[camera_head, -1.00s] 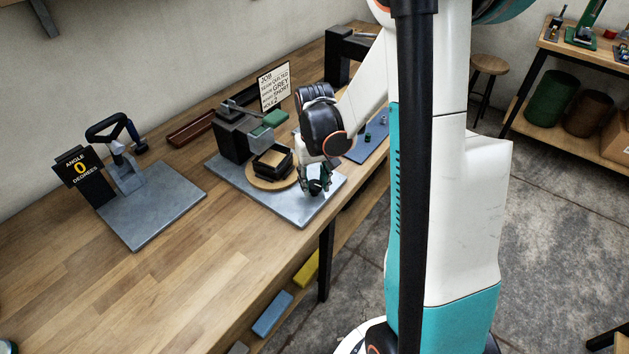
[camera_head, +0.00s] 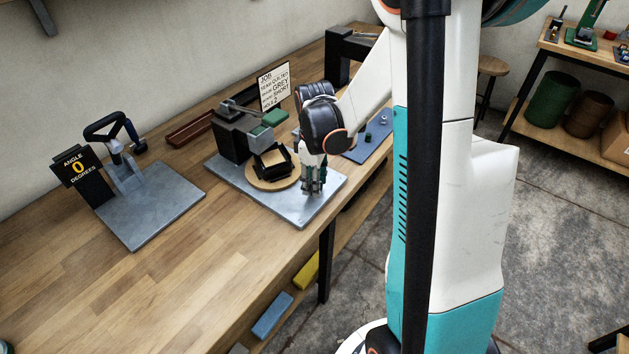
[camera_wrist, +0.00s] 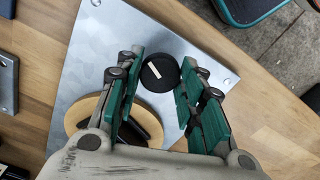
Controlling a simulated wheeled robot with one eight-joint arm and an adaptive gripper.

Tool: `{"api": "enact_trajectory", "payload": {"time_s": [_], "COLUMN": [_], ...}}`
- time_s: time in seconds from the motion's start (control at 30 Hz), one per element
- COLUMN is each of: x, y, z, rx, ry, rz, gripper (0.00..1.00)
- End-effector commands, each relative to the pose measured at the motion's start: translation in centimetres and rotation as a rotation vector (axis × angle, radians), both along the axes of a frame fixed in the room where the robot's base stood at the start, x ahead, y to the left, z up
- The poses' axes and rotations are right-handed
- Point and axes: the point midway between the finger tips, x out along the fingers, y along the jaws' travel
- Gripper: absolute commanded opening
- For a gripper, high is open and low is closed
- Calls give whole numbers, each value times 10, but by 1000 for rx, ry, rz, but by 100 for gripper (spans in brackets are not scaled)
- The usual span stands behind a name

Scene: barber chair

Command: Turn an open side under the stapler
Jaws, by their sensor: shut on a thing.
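The stapler (camera_head: 235,138) is a dark grey block with a green-topped arm (camera_head: 268,119) reaching over a round wooden turntable (camera_head: 257,180). A black box-like frame (camera_head: 286,161) sits on the turntable, turned at an angle; which side faces the stapler is hard to tell. The wrist view shows the turntable edge (camera_wrist: 84,112) and part of the black frame (camera_wrist: 141,125), partly hidden by my gripper. My gripper (camera_head: 314,188), with green fingers, points down in front of the turntable. In the wrist view, it (camera_wrist: 158,72) is shut on a round black knob (camera_wrist: 165,68) with a white mark.
The stapler stands on a grey metal plate (camera_head: 300,208). A job sign (camera_head: 274,86) stands behind it. A second plate (camera_head: 155,210) with a handled device and an angle sign (camera_head: 76,167) reading 0 degrees is at left. The bench front is clear.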

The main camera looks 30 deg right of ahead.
Motion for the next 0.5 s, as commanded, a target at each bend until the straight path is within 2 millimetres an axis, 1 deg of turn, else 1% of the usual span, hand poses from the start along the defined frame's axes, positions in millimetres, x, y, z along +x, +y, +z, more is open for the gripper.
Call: {"api": "enact_trajectory", "payload": {"time_s": [0.2,0.5], "x": [0,0], "y": [0,0], "z": [-1,0], "rx": [0,0], "ry": [0,0], "rz": [187,376], "gripper": [11,11]}}
